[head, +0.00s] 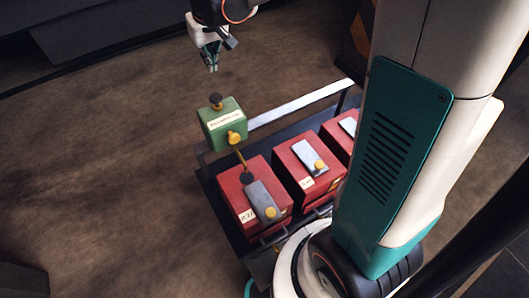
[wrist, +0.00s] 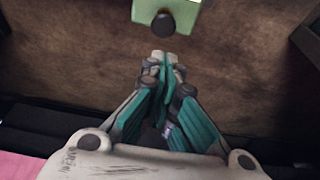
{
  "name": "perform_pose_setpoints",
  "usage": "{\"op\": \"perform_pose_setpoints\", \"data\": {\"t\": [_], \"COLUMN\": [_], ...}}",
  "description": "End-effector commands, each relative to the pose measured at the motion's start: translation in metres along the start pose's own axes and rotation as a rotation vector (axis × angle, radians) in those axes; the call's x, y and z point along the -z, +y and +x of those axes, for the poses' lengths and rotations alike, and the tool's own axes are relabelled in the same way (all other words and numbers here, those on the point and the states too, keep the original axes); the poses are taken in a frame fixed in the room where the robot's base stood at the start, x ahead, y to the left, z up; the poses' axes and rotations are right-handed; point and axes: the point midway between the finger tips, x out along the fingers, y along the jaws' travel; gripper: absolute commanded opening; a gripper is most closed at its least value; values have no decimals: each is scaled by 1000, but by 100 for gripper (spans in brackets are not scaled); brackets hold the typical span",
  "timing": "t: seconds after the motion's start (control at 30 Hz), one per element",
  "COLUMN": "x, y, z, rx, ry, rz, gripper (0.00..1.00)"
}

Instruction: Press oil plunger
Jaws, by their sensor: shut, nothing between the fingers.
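A green oil box (head: 222,124) with a white label stands at the back left end of the dark rack in the head view. A dark round plunger knob (head: 216,101) sits on its top. A yellow knob (head: 234,138) is on its front side. My gripper (head: 213,69) is above and behind the box, pointing down, with a gap between it and the plunger. In the wrist view my gripper (wrist: 165,60) has its teal fingers together and empty. The plunger knob (wrist: 163,24) and the green box (wrist: 187,14) show beyond the fingertips at the top edge.
Red boxes (head: 239,183) with grey plates and yellow knobs stand in a row on the dark rack (head: 208,172). A pale bar (head: 300,103) runs along the rack's back. Brown floor is clear to the left.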

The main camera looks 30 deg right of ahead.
Motion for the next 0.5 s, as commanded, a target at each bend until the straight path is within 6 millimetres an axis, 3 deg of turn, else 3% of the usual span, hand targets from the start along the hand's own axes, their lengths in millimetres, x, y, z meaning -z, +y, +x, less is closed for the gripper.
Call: {"op": "perform_pose_setpoints", "data": {"t": [0.13, 0.5], "x": [2, 2], "y": [1, 1], "z": [-16, -8], "rx": [0, 0], "ry": [-1, -1], "rz": [0, 0], "gripper": [0, 0]}}
